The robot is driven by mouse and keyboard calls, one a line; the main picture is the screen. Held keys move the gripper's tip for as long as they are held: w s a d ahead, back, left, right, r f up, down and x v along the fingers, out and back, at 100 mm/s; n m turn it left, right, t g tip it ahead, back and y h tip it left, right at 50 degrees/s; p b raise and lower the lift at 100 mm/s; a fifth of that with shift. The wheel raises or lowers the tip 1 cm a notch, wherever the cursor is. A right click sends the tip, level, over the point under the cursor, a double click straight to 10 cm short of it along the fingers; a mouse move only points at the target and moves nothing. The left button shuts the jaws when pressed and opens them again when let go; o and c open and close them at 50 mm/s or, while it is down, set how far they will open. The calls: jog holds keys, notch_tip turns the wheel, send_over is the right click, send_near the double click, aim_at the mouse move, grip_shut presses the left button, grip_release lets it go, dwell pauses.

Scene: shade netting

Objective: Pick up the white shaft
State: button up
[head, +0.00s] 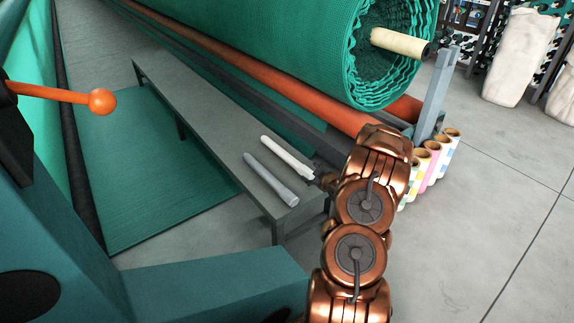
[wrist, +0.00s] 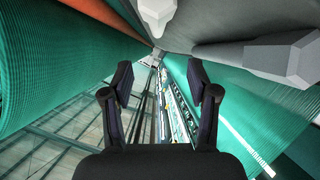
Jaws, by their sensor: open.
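A white shaft (head: 284,156) lies on a narrow grey bench (head: 200,111), beside a similar grey shaft (head: 269,178). My gripper (head: 322,172) is at the near right end of the white shaft in the head view, partly hidden by my arm, so contact there cannot be told. In the wrist view my gripper (wrist: 161,88) is open, with nothing between its two dark fingers. The white shaft's end (wrist: 156,14) shows at the top of that view, beyond the fingers, and the grey shaft's faceted end (wrist: 287,56) shows at upper right.
A large green netting roll (head: 290,45) on a pale core (head: 398,42) stands behind the bench, above an orange roller (head: 290,87). A grey post (head: 436,93) and several coloured rolls (head: 432,158) stand to the right. Open floor (head: 490,210) lies at the right.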

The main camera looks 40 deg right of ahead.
aim_at(310, 175)
jog(key=shift+t, duration=0.5)
jog(key=f, duration=0.1)
jog(key=s+d+f+b, duration=0.1)
jog(key=f, duration=0.2)
jog(key=shift+s+d, duration=0.3)
jog(key=shift+s, duration=0.05)
jog(key=shift+b+x, duration=0.45)
jog(key=shift+x, duration=0.6)
jog(key=shift+b+x, duration=1.25)
jog(key=shift+x, duration=1.55)
jog(key=shift+d, duration=0.2)
grip_shut()
jog(key=shift+r, duration=0.1)
